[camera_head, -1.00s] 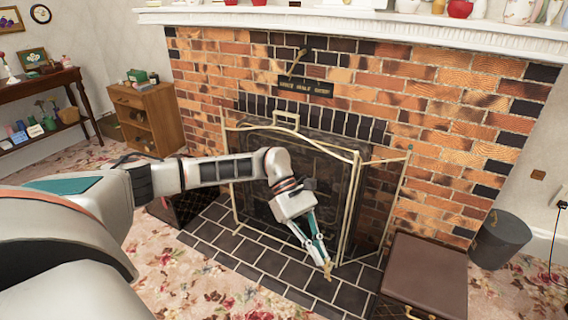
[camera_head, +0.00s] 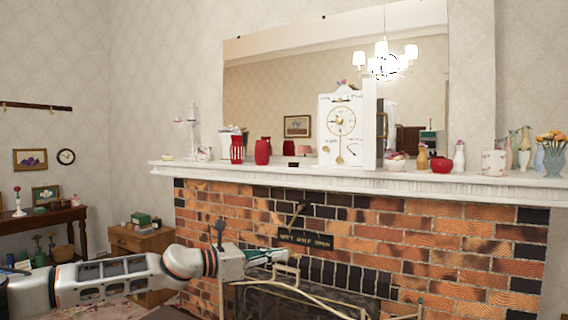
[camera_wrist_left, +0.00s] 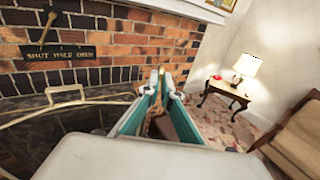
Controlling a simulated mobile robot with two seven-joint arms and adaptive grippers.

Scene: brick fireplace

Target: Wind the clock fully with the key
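The white clock (camera_head: 341,130) stands upright on the mantel in the head view, with a round dial, a pendulum below it and a white panel standing out at its right side. My left gripper (camera_head: 280,256) is in front of the brick wall, below the mantel and lower left of the clock, apart from it. In the left wrist view its fingers (camera_wrist_left: 160,80) are closed together on a small brass-coloured thing, which looks like the key (camera_wrist_left: 161,71); its shape is mostly hidden. My right gripper is in neither view.
The white mantel shelf (camera_head: 440,182) carries red vases (camera_head: 262,152), a bowl (camera_head: 396,164) and flower vases (camera_head: 553,160). A damper lever (camera_head: 297,213) and sign (camera_head: 305,239) are on the bricks behind my gripper. A brass-framed fire screen (camera_head: 300,298) stands below.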

